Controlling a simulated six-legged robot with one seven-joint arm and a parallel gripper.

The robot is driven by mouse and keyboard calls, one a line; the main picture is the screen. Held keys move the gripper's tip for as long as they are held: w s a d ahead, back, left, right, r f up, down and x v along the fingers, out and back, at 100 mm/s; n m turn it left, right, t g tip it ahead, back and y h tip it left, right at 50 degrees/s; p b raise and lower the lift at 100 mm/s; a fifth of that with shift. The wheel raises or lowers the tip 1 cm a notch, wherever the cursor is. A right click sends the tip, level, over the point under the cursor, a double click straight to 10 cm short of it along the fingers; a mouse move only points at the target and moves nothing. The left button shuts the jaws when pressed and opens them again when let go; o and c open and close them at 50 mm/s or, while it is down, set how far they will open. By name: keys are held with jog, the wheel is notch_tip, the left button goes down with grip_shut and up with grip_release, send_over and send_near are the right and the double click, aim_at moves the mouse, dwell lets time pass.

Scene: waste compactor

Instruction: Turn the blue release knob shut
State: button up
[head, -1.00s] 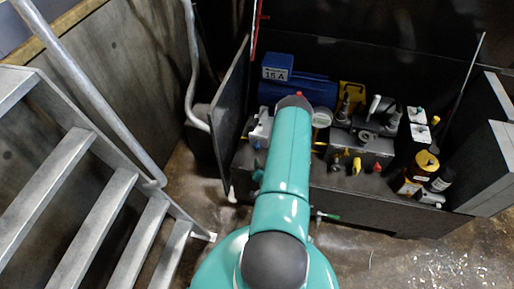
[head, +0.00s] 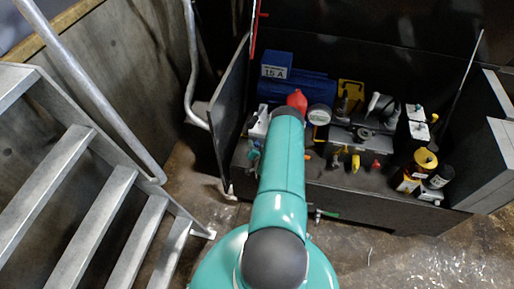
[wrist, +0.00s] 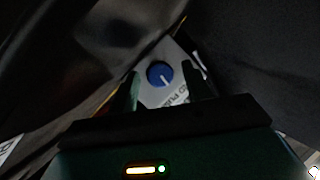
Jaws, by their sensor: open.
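The blue release knob (wrist: 159,74) is round with a white pointer line and sits on a pale panel with partly hidden lettering. In the wrist view the pointer slants down and slightly right. My gripper (wrist: 162,71) is open, with one finger to the left and one to the right of the knob. I see a gap on both sides; how far the fingertips are from the panel cannot be told. In the head view my arm hides the gripper, and the knob cannot be made out surely beside the pale block (head: 259,126).
A blue motor (head: 316,88), a round gauge (head: 319,115) and several valves stand in the dark cabinet. An upright dark panel (head: 231,105) stands close left of my arm. Metal stairs (head: 95,215) fill the left.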

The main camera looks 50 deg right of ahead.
jog(key=c, duration=1)
jog(key=shift+o, duration=0.3)
jog(key=shift+n+g, duration=0.4)
jog(key=shift+n, duration=0.1)
jog(key=o, duration=0.9)
jog(key=shift+o, duration=0.2)
jog(key=v, duration=1.3)
jog(key=shift+s+a+r, duration=0.15)
jog(key=shift+s+a, duration=0.1)
jog(key=shift+a, duration=0.05)
